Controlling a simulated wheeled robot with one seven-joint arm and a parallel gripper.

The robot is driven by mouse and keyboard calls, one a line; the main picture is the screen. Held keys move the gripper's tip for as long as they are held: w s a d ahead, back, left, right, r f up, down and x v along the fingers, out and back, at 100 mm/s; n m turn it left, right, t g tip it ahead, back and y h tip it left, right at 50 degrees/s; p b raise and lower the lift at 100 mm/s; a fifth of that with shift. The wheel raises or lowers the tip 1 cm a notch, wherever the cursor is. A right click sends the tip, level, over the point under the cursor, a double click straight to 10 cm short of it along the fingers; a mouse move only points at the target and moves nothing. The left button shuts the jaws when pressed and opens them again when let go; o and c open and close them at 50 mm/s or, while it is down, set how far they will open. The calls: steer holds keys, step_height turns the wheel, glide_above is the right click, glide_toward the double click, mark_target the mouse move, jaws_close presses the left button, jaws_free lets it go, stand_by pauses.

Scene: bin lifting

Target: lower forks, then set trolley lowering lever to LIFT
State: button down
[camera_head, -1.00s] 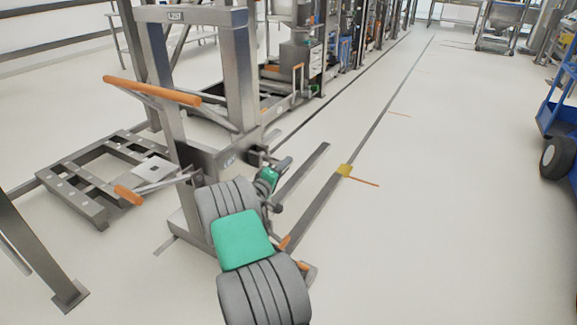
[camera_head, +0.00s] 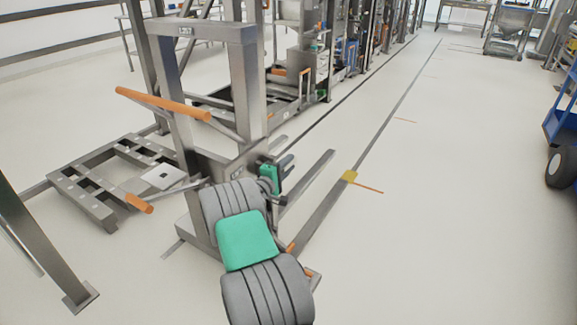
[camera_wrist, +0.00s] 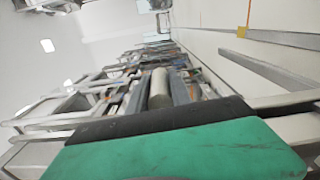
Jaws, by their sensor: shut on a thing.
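The steel lift trolley (camera_head: 246,80) stands upright at centre-left, with an orange push bar (camera_head: 165,103). Its two forks (camera_head: 309,178) stretch low over the floor to the right. An orange-tipped lever (camera_head: 138,203) sticks out on its left side. Another orange tip (camera_head: 292,246) shows low near its base, partly behind my arm. My gripper (camera_head: 287,160) is beside the mast, right of the trolley's plate. In the wrist view, its dark fingers (camera_wrist: 160,92) are shut on a grey cylindrical handle (camera_wrist: 160,78). I cannot tell the lowering lever's setting.
A low steel frame (camera_head: 85,190) lies on the floor at left. A steel post (camera_head: 50,250) stands in the left foreground. A blue cart (camera_head: 563,125) is at the right edge. The pale floor (camera_head: 450,190) between trolley and cart is clear.

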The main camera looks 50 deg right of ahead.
steer(key=shift+w+r, duration=0.1)
steer(key=shift+r, duration=0.05)
steer(key=c, duration=1.4)
jaws_free()
steer(key=shift+c, duration=0.2)
steer(key=shift+o, duration=1.4)
steer(key=shift+a, duration=0.15)
steer(key=s+a, duration=0.1)
steer(key=a, duration=0.6)
steer(key=shift+s+a+p, duration=0.2)
steer(key=shift+p, duration=0.15)
